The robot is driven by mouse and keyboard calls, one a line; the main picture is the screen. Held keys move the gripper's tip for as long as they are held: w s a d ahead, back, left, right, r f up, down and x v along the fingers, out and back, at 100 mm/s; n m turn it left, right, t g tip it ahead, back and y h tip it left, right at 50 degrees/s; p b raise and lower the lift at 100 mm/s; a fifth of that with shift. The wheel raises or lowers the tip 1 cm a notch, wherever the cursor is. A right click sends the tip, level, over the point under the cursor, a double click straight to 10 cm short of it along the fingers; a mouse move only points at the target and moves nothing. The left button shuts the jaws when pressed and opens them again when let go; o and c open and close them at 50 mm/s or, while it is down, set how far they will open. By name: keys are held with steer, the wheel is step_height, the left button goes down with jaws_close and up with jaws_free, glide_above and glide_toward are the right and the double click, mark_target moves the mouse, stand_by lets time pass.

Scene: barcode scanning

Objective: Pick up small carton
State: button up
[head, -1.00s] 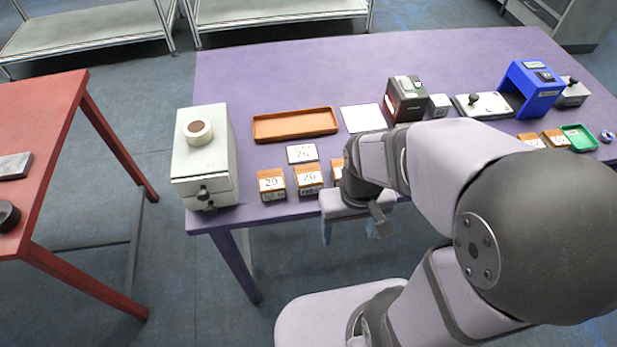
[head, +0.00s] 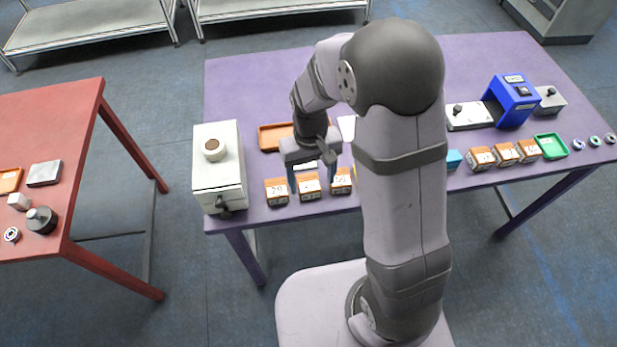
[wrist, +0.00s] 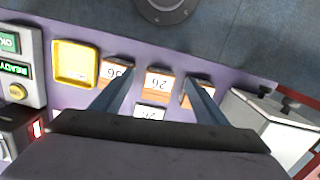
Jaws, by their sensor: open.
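Three small orange cartons with white numbered labels stand in a row at the near edge of the purple table: a left carton (head: 277,192), a middle carton (head: 309,187) and a right carton (head: 340,181). My gripper (head: 312,184) is open above this row, its fingers pointing down. In the wrist view the middle carton (wrist: 159,80), labelled 26, shows between my two fingers. The fingers partly cover the cartons on either side. Nothing is held. A white card (wrist: 150,112) marked 26 lies behind the middle carton.
A white drawer box (head: 219,175) with a tape roll stands left of the row. An orange tray (head: 273,137) lies behind my gripper. A yellow tray (wrist: 75,62) sits beside the row. More cartons (head: 505,154) and a green tray (head: 552,146) are at the right.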

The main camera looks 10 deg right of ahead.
mark_target(308, 180)
steer(key=w, duration=0.1)
steer(key=w+r, duration=0.1)
steer(key=w, duration=0.1)
steer(key=shift+a+r+t, duration=0.1)
steer(key=shift+a+t, duration=0.1)
steer(key=shift+t, duration=0.1)
steer(key=shift+r+m, duration=0.1)
steer(key=shift+m, duration=0.2)
steer(key=shift+f+p, duration=0.45)
steer(key=shift+f, duration=0.95)
steer(key=shift+w+f+p, duration=0.15)
steer(key=shift+f+p, duration=0.55)
steer(key=shift+f, duration=1.6)
steer(key=c, duration=1.2)
